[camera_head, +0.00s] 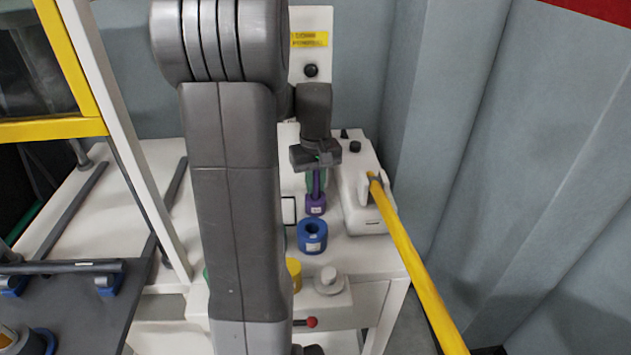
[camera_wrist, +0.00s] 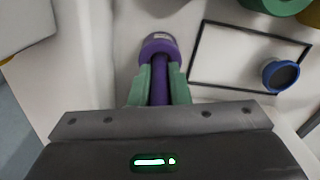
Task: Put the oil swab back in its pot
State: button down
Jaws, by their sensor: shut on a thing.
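My gripper (camera_head: 317,178) has green fingers, also in the wrist view (camera_wrist: 159,88), shut on an upright purple stick, the oil swab (camera_wrist: 159,82). In the head view the swab (camera_head: 316,184) hangs below my gripper. Its lower end meets a thick purple labelled ring, which looks like the pot (camera_head: 315,206), on the white bench. The pot also shows in the wrist view (camera_wrist: 158,43), beyond the fingertips. I cannot tell how deep the swab sits in it.
A blue ring-shaped pot (camera_head: 312,237) stands just nearer than the purple one. A white device (camera_head: 361,195) with a yellow bar (camera_head: 420,265) is at the right. A black outlined rectangle (camera_wrist: 238,90) and a small blue cup (camera_wrist: 280,76) lie beside the pot.

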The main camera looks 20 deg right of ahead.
jog(key=shift+f, duration=0.35)
dwell(0.4)
jog(key=c, duration=1.7)
grip_release()
jog(key=o, duration=0.6)
jog(key=shift+r, duration=0.2)
notch_tip(320, 180, up, 12)
jog(key=p, duration=0.9)
jog(key=shift+f, duration=0.25)
jog(key=shift+f, duration=0.1)
